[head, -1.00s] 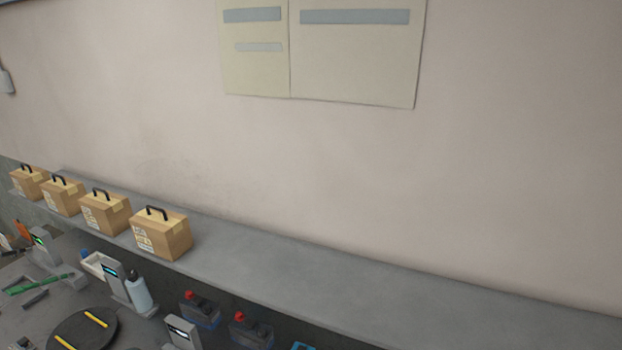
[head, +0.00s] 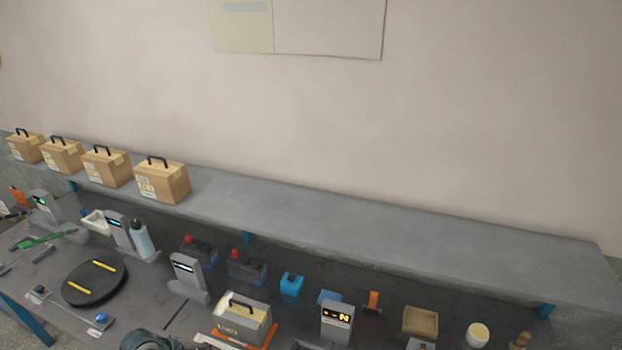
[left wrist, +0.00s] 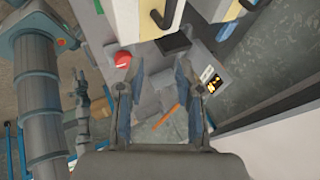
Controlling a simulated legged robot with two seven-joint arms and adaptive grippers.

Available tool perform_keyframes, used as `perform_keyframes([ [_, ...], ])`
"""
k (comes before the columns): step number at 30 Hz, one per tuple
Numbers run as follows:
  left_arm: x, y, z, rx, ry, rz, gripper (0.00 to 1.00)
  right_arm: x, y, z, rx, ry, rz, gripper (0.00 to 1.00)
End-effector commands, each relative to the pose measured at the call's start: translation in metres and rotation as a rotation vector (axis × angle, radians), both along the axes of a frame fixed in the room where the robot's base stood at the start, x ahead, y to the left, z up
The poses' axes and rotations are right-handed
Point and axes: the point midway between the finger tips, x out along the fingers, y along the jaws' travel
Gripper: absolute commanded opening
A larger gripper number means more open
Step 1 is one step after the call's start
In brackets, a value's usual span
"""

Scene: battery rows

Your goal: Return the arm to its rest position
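In the left wrist view my left gripper (left wrist: 158,75) has its two fingers spread apart, with nothing between them. Below the gap, the bench top shows with a red-capped item (left wrist: 123,61) and a grey device with a lit display (left wrist: 212,80). In the head view a rounded grey-teal part of mine shows at the bottom edge; no fingertips are seen there. At the left of the wrist view is another arm link of mine, with dark jointed parts beside it. I cannot make out my right gripper's fingers.
Several tan boxes with black handles (head: 163,182) stand at the left of the raised shelf (head: 330,222); its right side is bare. The bench below holds a black disc (head: 94,283), a white bottle (head: 141,239), red-topped batteries (head: 247,265), a handled grey case (head: 243,319) and display devices (head: 337,320).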

Motion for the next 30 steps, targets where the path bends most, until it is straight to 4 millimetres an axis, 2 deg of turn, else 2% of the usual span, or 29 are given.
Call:
perform_keyframes([
  [8, -0.041, -0.050, -0.056, -0.042, 0.122, 0.177, 0.36, 0.002, -0.001, 0.000, -0.002, -0.002, 0.000, 0.40],
  [12, -0.069, -0.075, -0.083, -0.081, 0.202, 0.368, 0.36, 0.001, -0.002, 0.000, -0.003, -0.002, 0.001, 0.40],
  [16, -0.099, -0.090, -0.104, -0.127, 0.284, 0.624, 0.36, -0.002, -0.003, 0.000, -0.004, 0.002, 0.001, 0.40],
  [22, -0.144, -0.087, -0.122, -0.182, 0.389, 1.058, 0.36, -0.003, -0.004, 0.000, -0.004, 0.005, 0.002, 0.40],
  [30, -0.206, -0.060, -0.132, -0.206, 0.478, 1.601, 0.36, -0.003, -0.004, 0.000, -0.005, 0.005, 0.002, 0.40],
])
